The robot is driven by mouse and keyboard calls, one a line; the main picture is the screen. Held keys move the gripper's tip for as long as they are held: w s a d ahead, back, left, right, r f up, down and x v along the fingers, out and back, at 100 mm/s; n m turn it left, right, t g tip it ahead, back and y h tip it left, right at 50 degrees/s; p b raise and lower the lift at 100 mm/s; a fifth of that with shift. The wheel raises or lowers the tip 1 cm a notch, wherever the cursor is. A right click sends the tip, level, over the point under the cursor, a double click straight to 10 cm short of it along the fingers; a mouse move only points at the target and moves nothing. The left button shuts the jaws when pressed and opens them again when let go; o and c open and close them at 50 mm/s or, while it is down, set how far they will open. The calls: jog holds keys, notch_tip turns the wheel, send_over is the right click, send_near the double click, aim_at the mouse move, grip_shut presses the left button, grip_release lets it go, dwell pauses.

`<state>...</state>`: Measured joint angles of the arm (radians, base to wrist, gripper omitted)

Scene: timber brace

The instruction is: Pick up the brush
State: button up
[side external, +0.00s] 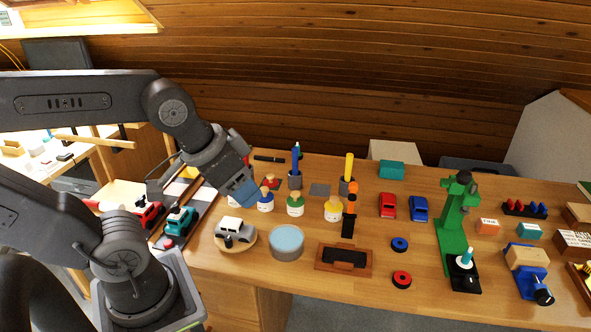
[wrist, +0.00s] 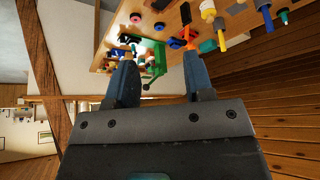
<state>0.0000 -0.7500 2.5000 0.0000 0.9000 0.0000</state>
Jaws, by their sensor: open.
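No brush can be picked out for certain. A blue upright tool (side external: 296,157) stands in a dark cup, and a yellow upright tool (side external: 348,168) stands in another cup; either may be a brush, but the tips are too small to tell. My gripper (side external: 243,194) is above the left part of the bench, left of both tools and close to the small paint jars. In the wrist view my gripper (wrist: 158,72) shows two spread fingers with nothing held between them.
A blue-topped jar (side external: 265,203), a green-topped jar (side external: 295,206) and a yellow jar (side external: 333,210) stand near my gripper. A round tin (side external: 287,243) and a toy car (side external: 233,229) sit in front. A green press (side external: 455,215) stands to the right.

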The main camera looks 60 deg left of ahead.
aim_at(294, 155)
jog(key=shift+o, duration=0.5)
jog(key=w+a+f+n+t+y, duration=0.25)
jog(key=w+a, duration=0.35)
jog(key=w, duration=0.6)
jog(key=w+a+f+n+t+y, duration=0.15)
jog(key=w+a+f+t, duration=0.35)
jog(key=w, duration=0.8)
jog(key=a+f+n+y, duration=0.5)
jog(key=a+f+y, duration=0.4)
jog(key=a+f, duration=0.7)
jog(key=x, duration=1.4)
jog(key=shift+s+a+r, duration=0.15)
jog(key=shift+a+r, duration=0.05)
jog(key=shift+r, duration=0.15)
